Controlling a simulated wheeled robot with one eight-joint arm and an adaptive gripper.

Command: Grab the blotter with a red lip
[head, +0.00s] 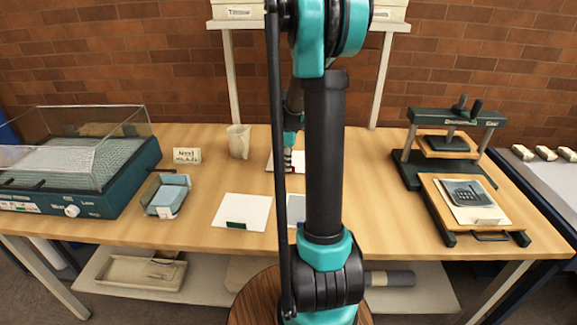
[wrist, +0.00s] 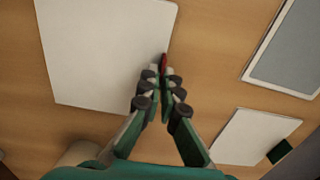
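The red-lipped blotter is a white sheet (wrist: 105,45) at the upper left of the wrist view. Its red lip (wrist: 164,61) shows at its right edge, between my fingertips. In the head view this blotter (head: 297,162) lies at mid-table, mostly hidden by my arm. My gripper (wrist: 162,72) has its fingers drawn close together on the red lip; the fingertips hide most of it. The sheet looks flat on the table. In the head view my gripper (head: 289,157) is small and partly covered by my arm.
A white blotter with a green lip (head: 243,211) lies nearer, and a grey-blue sheet with a white border (wrist: 288,50) lies beside it. A beige cup (head: 238,141) stands behind. A clear-lidded basin (head: 82,207) is at left, a press (head: 449,150) at right.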

